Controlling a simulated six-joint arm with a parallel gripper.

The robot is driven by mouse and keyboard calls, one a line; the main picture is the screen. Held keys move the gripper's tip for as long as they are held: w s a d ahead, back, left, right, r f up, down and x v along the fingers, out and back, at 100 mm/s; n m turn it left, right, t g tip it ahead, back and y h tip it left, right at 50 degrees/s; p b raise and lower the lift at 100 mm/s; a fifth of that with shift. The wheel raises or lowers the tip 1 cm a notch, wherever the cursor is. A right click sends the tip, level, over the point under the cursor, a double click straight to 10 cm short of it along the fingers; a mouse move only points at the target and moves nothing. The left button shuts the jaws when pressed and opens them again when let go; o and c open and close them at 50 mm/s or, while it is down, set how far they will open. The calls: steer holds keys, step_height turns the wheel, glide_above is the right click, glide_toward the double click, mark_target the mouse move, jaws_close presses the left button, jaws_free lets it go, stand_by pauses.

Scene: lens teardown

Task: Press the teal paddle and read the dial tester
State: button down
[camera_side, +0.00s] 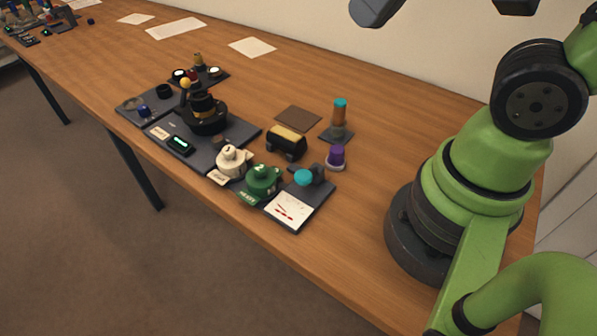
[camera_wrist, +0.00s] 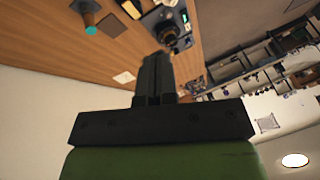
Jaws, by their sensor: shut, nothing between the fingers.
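The teal paddle (camera_side: 303,177) is a round disc on the dial tester (camera_side: 318,198), a dark plate near the front edge of the table. The tester's white dial card (camera_side: 289,209) carries red marks, too small to read. My gripper (camera_wrist: 153,62) shows in the wrist view with its two dark fingers together and nothing between them. It is well away from the paddle and touches nothing. I cannot clearly make out the fingers in the side view. The paddle cannot be made out in the wrist view.
Table between tester and my base is clear.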

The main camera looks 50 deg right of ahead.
mark_target(303, 176)
steer(key=w+a+f+n+g+h, duration=0.1)
steer(key=w+a+f+n+g, duration=0.2)
steer(key=f, duration=0.6)
steer(key=w+g, duration=0.2)
steer(key=shift+w+a+f+h, duration=0.25)
steer(key=shift+w+h, duration=0.05)
steer(key=shift+h, duration=0.1)
step_height(303, 176, down, 14)
steer(key=shift+f, duration=0.1)
